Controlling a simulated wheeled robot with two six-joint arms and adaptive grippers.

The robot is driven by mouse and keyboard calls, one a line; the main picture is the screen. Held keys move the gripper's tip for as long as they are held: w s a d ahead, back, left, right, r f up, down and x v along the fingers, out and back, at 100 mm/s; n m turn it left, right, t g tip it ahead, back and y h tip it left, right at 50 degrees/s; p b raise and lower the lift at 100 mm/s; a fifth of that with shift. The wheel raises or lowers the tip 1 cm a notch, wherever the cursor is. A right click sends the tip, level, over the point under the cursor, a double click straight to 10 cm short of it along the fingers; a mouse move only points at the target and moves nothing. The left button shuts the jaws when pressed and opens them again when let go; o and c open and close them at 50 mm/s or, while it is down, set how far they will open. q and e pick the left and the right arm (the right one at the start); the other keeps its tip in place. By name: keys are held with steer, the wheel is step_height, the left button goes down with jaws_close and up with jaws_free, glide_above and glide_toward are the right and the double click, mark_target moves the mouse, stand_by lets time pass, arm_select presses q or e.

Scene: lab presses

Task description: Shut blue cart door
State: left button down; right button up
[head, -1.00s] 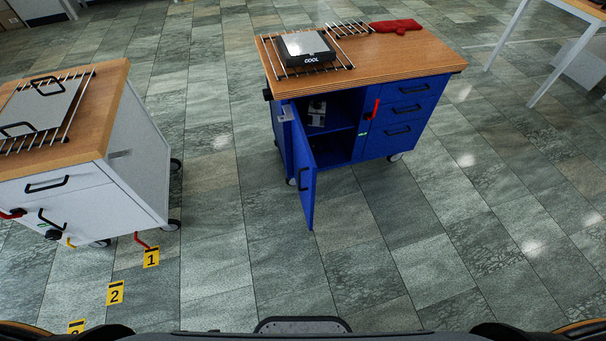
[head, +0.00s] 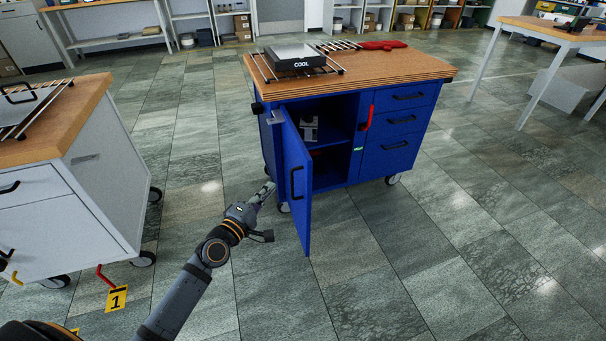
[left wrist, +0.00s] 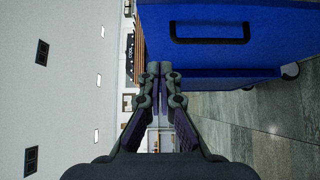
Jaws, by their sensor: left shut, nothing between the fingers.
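The blue cart (head: 345,140) stands on the floor ahead with a wooden top. Its blue door (head: 296,180) is hinged at the cart's left side and swung open toward me, with a black handle on its outer face. The inside shelves are exposed. My left gripper (head: 268,190) is shut and empty, just left of the door, with a gap that I cannot judge exactly. In the left wrist view the shut left gripper (left wrist: 159,70) points past the blue door (left wrist: 225,50), whose black handle shows at the top. My right gripper is not in view.
A white cart (head: 80,190) with a wooden top stands at the left. A red latch handle (head: 367,118) is on the blue cart's front. The floor in front and at right is clear.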

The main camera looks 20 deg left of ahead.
arm_select(q)
glide_toward(303, 162)
steer(key=w+a, duration=0.2)
steer(key=w, duration=0.2)
steer(key=d, duration=0.1)
steer(key=w+d, duration=0.1)
steer(key=shift+d+r, duration=0.1)
steer(key=shift+d, duration=0.15)
steer(key=shift+w+d, duration=0.25)
steer(key=shift+d, duration=0.2)
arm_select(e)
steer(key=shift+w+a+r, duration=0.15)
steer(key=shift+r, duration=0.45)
